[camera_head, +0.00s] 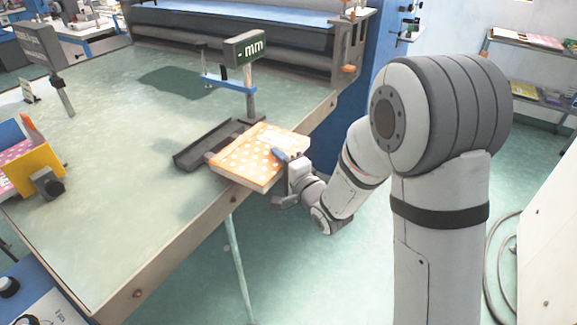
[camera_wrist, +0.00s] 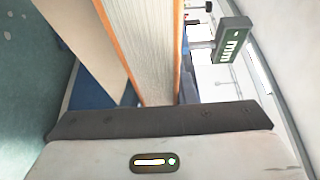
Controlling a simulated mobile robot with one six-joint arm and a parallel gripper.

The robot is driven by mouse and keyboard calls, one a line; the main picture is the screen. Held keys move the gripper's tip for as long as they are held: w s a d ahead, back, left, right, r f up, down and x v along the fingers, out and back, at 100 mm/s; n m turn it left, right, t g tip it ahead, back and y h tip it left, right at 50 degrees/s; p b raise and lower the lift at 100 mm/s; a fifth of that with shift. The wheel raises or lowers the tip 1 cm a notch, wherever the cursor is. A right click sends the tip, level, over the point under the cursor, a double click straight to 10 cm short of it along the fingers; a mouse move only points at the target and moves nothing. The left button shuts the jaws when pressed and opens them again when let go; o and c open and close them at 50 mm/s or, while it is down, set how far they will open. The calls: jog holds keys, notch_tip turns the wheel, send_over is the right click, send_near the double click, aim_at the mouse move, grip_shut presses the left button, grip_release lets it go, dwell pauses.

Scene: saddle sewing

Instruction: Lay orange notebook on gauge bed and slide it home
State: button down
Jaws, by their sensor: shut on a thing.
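The orange notebook (camera_head: 258,153) has pale dots and a pale label, and it lies roughly flat in the head view. My gripper (camera_head: 287,174) is shut on its near right edge. In the wrist view the notebook's page edges (camera_wrist: 142,45) stand between orange covers, close to the gripper. The dark gauge bed (camera_head: 190,155) is on the table at the notebook's left. The notebook is beside or partly over it; whether they touch I cannot tell. The gauge's display (camera_head: 245,48) reads "- mm" on a post behind the bed, and it also shows in the wrist view (camera_wrist: 232,38).
The green table (camera_head: 120,190) has its edge just below the notebook. A yellow card (camera_head: 33,170) and other notebooks stand at the left. A second display (camera_head: 38,42) stands at the far left. A large machine (camera_head: 250,25) is at the back. The table's middle is clear.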

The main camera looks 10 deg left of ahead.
aim_at(255, 151)
jog(key=shift+w+a+b, duration=0.35)
jog(key=shift+w+a, duration=0.1)
jog(key=shift+a, duration=0.7)
jog(key=shift+w+a+b, duration=0.3)
jog(key=shift+w+a, duration=0.2)
jog(key=shift+a, duration=0.6)
jog(key=shift+w+a+b, duration=0.35)
jog(key=shift+w+a, duration=0.1)
jog(key=shift+a, duration=0.7)
jog(key=shift+f+b, duration=0.45)
jog(key=shift+b, duration=0.05)
jog(key=c, duration=1.1)
grip_release()
jog(key=shift+s, duration=0.1)
jog(key=shift+f, duration=0.15)
